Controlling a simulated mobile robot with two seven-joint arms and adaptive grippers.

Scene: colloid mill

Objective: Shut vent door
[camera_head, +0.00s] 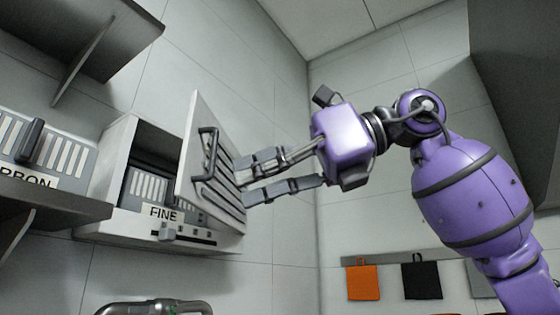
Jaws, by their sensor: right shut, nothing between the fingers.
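The vent door (217,167) is a light grey panel with dark slats and a dark handle (207,152). It stands swung open on the right side of a wall-mounted vent box (119,160) labelled FINE. Behind the door, part of a ribbed filter (147,187) shows inside the box. My right gripper (242,182) comes in from the right, with its fingertips at the door's slatted face near its right edge. I cannot tell whether they touch it. The gripper is shut with nothing held. My left gripper is not in view.
Orange (363,282) and black (422,280) cloths hang on the back wall. A metal handle (155,307) shows at the bottom.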

